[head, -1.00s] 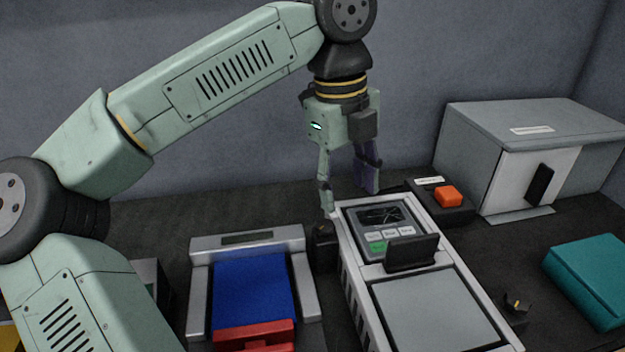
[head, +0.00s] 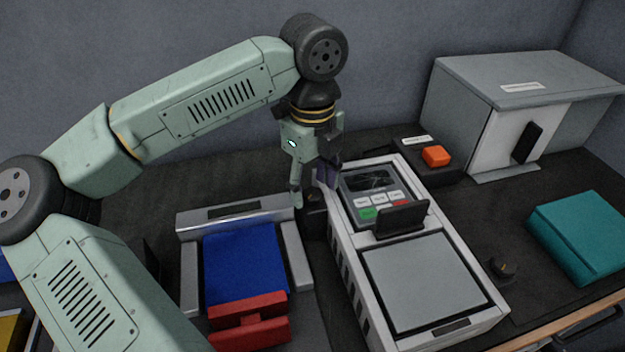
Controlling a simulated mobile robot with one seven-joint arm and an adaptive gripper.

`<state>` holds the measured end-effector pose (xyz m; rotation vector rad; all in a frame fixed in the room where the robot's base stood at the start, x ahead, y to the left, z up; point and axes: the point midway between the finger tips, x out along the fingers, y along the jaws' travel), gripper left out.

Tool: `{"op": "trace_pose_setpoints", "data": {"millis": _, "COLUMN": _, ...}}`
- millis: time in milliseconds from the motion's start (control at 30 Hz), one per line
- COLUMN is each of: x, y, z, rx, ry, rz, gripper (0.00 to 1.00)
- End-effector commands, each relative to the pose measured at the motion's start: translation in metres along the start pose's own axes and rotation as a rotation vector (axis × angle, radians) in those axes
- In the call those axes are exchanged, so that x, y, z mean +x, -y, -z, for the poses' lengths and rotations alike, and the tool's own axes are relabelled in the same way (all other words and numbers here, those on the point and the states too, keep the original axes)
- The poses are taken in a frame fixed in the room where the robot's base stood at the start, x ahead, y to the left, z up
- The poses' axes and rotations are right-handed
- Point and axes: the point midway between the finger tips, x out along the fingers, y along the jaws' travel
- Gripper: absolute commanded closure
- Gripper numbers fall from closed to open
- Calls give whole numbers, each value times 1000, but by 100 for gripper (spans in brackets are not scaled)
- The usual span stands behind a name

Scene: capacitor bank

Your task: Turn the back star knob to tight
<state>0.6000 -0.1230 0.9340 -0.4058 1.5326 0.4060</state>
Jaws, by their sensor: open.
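The back star knob (head: 314,202) is a small dark knob low against the left side of the grey device (head: 343,225), near its back corner. It is partly hidden and its arms are hard to make out, so I cannot tell its turn position. My gripper (head: 311,190) points down right above it, open. The pale finger is on the knob's left and the dark purple finger is at its back right. I cannot tell whether either finger touches it. A second dark knob (head: 503,269) stands at the device's right side, nearer the front.
A blue block with a red front part (head: 248,312) sits in a grey holder (head: 190,275) left of the knob, close by. An orange button box (head: 436,156), a grey cabinet (head: 455,112) and a teal case (head: 575,235) stand to the right. Dark bench is free between them.

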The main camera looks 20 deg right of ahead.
Motion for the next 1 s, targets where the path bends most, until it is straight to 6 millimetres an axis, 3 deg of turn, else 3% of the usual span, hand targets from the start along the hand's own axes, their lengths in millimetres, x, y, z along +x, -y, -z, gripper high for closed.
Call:
{"op": "trace_pose_setpoints", "data": {"millis": 367, "x": 5, "y": 0, "z": 0, "rx": 0, "ry": 0, "rz": 1, "gripper": 50}}
{"op": "trace_pose_setpoints", "data": {"millis": 1000, "x": 5, "y": 0, "z": 0, "rx": 0, "ry": 0, "rz": 0, "gripper": 92}}
